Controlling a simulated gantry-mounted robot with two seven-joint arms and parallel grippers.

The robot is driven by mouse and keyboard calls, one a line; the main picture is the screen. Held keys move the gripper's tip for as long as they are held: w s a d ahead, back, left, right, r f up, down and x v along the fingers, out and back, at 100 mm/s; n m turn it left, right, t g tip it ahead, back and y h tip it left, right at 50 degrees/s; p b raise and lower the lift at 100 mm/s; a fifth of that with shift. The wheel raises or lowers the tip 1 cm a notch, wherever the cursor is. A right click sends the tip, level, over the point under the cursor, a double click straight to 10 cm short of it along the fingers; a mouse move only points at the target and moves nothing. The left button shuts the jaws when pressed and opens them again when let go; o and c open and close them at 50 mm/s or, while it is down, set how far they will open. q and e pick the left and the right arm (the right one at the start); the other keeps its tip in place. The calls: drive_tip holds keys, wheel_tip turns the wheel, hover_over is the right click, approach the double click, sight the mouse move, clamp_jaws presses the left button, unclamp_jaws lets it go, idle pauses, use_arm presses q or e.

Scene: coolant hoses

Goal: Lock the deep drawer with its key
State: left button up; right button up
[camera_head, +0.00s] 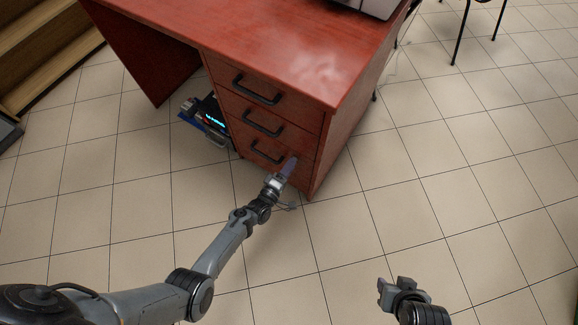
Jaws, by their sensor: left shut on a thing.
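The red-brown desk has a stack of three drawers, all looking shut. The bottom drawer (243,146), likely the deep one, has a black bar handle (268,153). My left gripper (282,175) is at the right part of this drawer's front, right of the handle. It is shut on a small purplish thing (290,165), seemingly the key, which reaches toward the drawer front. The lock and the key's tip are too small or hidden to make out. My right gripper (394,284) is empty, its fingers apart, over the floor at lower right.
The desk top (290,40) is bare at the front, with a grey device (372,5) at the back. A dark box with a lit display (212,112) stands on the floor left of the drawers. A wooden shelf (45,50) is at far left.

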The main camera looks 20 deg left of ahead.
use_arm(q)
drive_tip(key=shift+n, duration=0.5)
drive_tip(key=o, duration=1)
drive_tip(key=shift+o, duration=0.2)
drive_tip(key=shift+s, duration=0.1)
drive_tip(key=s+a+p, duration=0.2)
drive_tip(key=s+p, duration=0.2)
drive_tip(key=s, duration=0.6)
drive_tip(key=shift+s+p, duration=0.2)
drive_tip(key=shift+p, duration=0.15)
